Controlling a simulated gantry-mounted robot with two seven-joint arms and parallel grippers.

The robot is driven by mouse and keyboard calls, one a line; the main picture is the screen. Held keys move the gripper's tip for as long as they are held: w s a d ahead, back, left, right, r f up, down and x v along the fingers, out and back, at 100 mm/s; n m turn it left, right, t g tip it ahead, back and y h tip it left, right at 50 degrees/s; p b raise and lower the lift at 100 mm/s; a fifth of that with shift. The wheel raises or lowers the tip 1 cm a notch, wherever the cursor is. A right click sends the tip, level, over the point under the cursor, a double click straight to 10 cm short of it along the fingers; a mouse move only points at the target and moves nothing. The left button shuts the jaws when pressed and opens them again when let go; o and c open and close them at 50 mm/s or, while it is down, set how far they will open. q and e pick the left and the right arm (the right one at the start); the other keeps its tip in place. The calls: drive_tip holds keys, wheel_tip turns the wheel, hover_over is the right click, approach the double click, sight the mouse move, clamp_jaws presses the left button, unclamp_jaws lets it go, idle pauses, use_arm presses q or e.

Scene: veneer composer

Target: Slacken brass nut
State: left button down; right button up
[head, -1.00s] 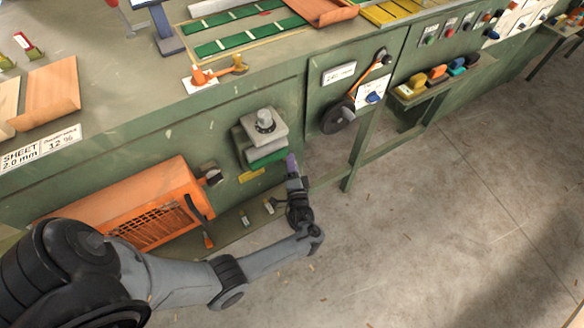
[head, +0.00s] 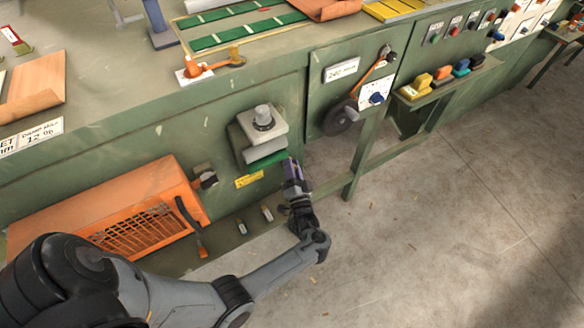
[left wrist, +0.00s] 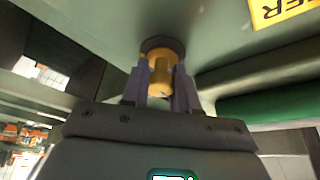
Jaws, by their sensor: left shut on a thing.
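The brass nut (left wrist: 163,72) shows in the left wrist view, a yellow-gold cylinder with a dark round collar behind it against a green panel. The purple fingers of my left gripper (left wrist: 161,80) stand on both sides of it and are shut on it. In the head view, my left gripper (head: 291,168) is just right of the small grey and green unit (head: 262,135) on the bench front. The nut is hidden in that view. My right gripper is not in view.
An orange grilled box (head: 110,205) is on the bench front at left. A dark handwheel (head: 340,118) and a bench leg (head: 362,155) are right of my left gripper. A green roller (left wrist: 265,100) lies beside the nut. The concrete floor (head: 450,240) is open.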

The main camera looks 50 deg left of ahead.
use_arm(q)
drive_tip(key=c, duration=0.9)
unclamp_jaws()
drive_tip(key=shift+o, duration=0.2)
